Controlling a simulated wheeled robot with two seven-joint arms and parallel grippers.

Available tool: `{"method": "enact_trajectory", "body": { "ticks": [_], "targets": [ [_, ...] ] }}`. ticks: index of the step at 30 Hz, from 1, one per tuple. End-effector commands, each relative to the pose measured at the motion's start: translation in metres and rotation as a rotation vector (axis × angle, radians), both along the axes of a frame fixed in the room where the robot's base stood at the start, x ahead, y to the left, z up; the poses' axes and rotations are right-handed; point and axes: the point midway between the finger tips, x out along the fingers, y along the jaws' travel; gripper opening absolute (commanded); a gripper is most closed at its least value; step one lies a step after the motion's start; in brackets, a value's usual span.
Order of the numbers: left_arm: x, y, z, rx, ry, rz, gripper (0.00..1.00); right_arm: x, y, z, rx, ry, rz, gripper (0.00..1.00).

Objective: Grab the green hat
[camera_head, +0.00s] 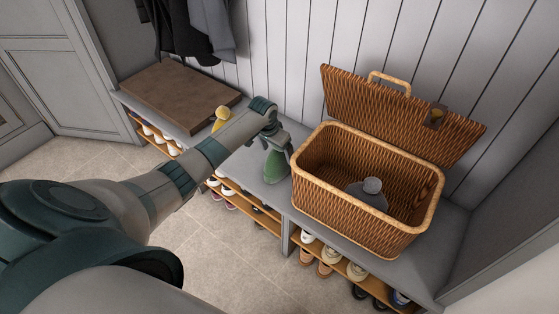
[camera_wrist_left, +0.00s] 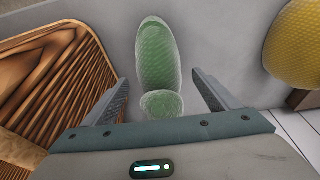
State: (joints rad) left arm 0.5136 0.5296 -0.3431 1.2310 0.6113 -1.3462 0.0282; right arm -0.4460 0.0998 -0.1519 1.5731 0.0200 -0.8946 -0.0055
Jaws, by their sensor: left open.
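The green hat (camera_head: 275,166) is on the grey bench, just left of the wicker basket in the head view. In the left wrist view the green hat (camera_wrist_left: 158,62) lies between and beyond my fingers, with a round pompom-like end (camera_wrist_left: 161,104) nearest me. My left gripper (camera_head: 280,144) is directly above the hat. In the left wrist view my left gripper (camera_wrist_left: 160,92) has its two fingers apart, one on each side of the hat, with gaps visible. My right gripper is not in view.
The open wicker basket (camera_head: 330,207) stands close beside the hat and holds a grey hat (camera_head: 369,190). A yellow hat (camera_head: 221,117) is on the bench to the left; it also shows in the wrist view (camera_wrist_left: 293,45). A brown cushion (camera_head: 180,95) lies farther left. Shoes fill shelves below.

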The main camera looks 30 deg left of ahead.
Motion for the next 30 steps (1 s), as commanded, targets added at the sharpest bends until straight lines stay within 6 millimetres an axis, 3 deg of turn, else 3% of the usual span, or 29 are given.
{"method": "enact_trajectory", "body": {
  "ticks": [9, 24, 30],
  "targets": [
    [0.009, -0.001, -0.031, 0.000, 0.000, 0.000, 0.82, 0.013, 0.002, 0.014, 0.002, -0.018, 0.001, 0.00],
    [0.009, -0.001, -0.032, 0.000, 0.000, 0.000, 0.82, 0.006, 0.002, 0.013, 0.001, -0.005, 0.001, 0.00],
    [0.009, -0.001, -0.032, 0.000, 0.000, 0.000, 0.36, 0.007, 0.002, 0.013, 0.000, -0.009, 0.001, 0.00]
  ]
}}
